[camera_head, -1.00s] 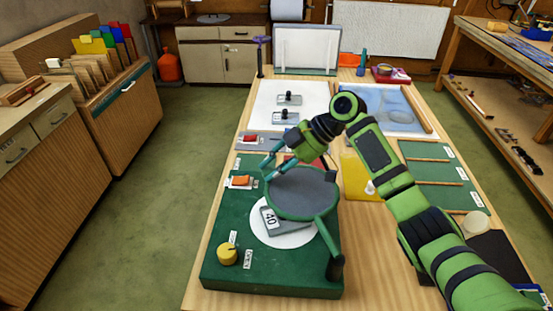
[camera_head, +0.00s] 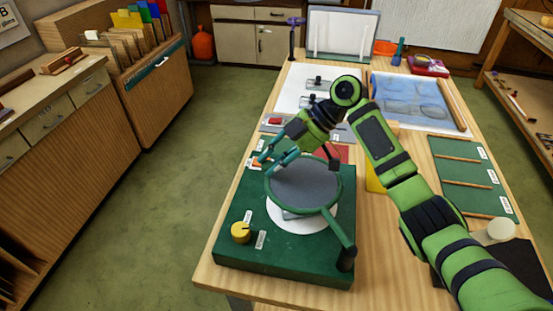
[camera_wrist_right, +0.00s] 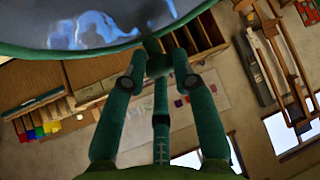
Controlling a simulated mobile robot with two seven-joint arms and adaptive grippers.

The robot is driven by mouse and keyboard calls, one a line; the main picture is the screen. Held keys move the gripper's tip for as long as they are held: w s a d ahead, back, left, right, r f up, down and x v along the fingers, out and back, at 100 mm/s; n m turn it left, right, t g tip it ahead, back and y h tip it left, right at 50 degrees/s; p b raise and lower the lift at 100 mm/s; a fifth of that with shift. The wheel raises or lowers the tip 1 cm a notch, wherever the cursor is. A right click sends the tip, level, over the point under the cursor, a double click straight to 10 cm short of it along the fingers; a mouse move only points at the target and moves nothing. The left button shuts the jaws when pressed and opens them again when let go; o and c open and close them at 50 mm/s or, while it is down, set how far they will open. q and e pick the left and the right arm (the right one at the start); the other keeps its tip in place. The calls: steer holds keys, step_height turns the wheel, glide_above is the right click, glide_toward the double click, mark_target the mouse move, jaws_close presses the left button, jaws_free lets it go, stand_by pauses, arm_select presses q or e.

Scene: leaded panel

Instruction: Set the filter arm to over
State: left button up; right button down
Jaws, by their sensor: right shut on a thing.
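The filter arm has a round grey filter disc (camera_head: 305,185) in a green rim, on a green bar (camera_head: 336,230) running to a dark pivot post (camera_head: 346,260) at the base's front right corner. The disc hangs above the far part of a white circle (camera_head: 300,222) on the green base (camera_head: 270,263). My right gripper (camera_head: 266,163) is at the disc's far left rim. The right wrist view shows its fingers (camera_wrist_right: 157,75) closed around a small dark piece (camera_wrist_right: 157,62) at the rim. The plate beneath the disc is mostly hidden. My left gripper is out of view.
A yellow knob (camera_head: 241,232) stands at the base's front left, and an orange switch (camera_head: 257,161) sits near my fingertips. Beyond are a white board with black-handled blocks (camera_head: 318,82) and a blue sheet (camera_head: 410,95). Green slotted trays (camera_head: 465,175) lie on the right.

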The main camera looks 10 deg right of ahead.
steer(key=c, duration=1.1)
jaws_free()
steer(key=shift+a+r, duration=0.35)
steer(key=shift+o, duration=0.5)
steer(key=shift+s+a+f, duration=0.1)
steer(key=shift+a, duration=0.2)
steer(key=shift+d+f, duration=0.15)
steer(key=shift+d, duration=0.1)
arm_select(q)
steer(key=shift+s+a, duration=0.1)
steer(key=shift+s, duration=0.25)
arm_select(e)
steer(key=shift+d, duration=0.15)
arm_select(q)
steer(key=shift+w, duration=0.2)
arm_select(e)
steer(key=v, duration=1.2)
